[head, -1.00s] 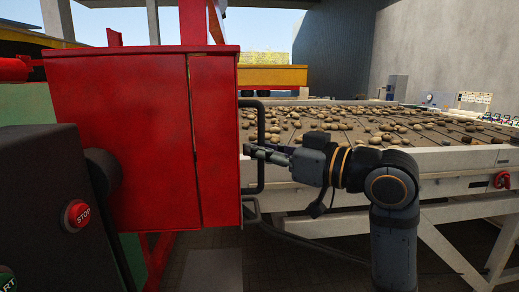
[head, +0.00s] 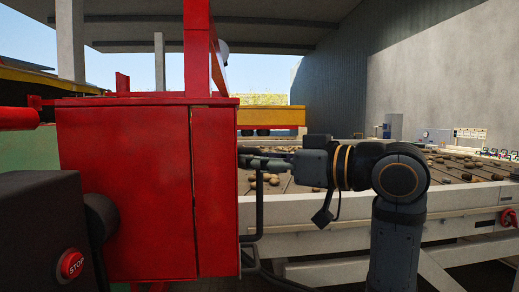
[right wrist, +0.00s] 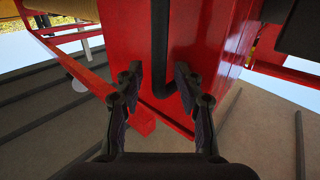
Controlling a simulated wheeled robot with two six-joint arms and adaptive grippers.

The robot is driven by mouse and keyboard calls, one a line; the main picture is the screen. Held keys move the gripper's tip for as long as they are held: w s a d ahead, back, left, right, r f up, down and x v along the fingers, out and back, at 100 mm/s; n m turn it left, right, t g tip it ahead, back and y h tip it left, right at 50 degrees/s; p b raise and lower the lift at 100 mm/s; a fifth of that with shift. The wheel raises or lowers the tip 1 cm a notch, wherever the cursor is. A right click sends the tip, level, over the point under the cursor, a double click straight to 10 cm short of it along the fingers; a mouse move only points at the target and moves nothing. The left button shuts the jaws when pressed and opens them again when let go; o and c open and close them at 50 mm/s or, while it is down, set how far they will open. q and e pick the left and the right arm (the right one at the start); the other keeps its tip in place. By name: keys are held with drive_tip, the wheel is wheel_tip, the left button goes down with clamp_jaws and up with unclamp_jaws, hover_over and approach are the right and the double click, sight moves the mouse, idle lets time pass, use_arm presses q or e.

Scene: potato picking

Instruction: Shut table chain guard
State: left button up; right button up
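The chain guard appears as a red box-like cover (head: 130,190) at the left in the head view, with a narrower red panel (head: 215,190) along its right side. A black bar handle (head: 259,205) stands at the panel's right edge. My right gripper (head: 250,162) reaches in from the right at the handle's upper part. In the right wrist view, my right gripper (right wrist: 160,85) is open, with one finger on each side of the black handle (right wrist: 160,40). A gap shows between the fingers and the bar. My left gripper is not in view.
A table with potatoes (head: 340,214) stands behind and below my right arm. A dark box with a red STOP button (head: 71,264) is at the lower left. A red switch (head: 510,218) is on the table's side at the right. Concrete walls stand behind.

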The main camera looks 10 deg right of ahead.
wheel_tip(320, 180, up, 4)
drive_tip(key=shift+d+f+t, duration=0.15)
drive_tip(key=shift+f+t, duration=0.05)
drive_tip(key=shift+t, duration=0.1)
wheel_tip(320, 180, down, 3)
drive_tip(key=shift+r+g+h, duration=0.2)
drive_tip(key=shift+g+h, duration=0.1)
drive_tip(key=shift+g, duration=0.3)
drive_tip(key=shift+s, duration=0.2)
drive_tip(key=s+b, duration=0.2)
drive_tip(key=s, duration=0.9)
drive_tip(key=shift+s+d+f, duration=0.3)
drive_tip(key=shift+d, duration=0.1)
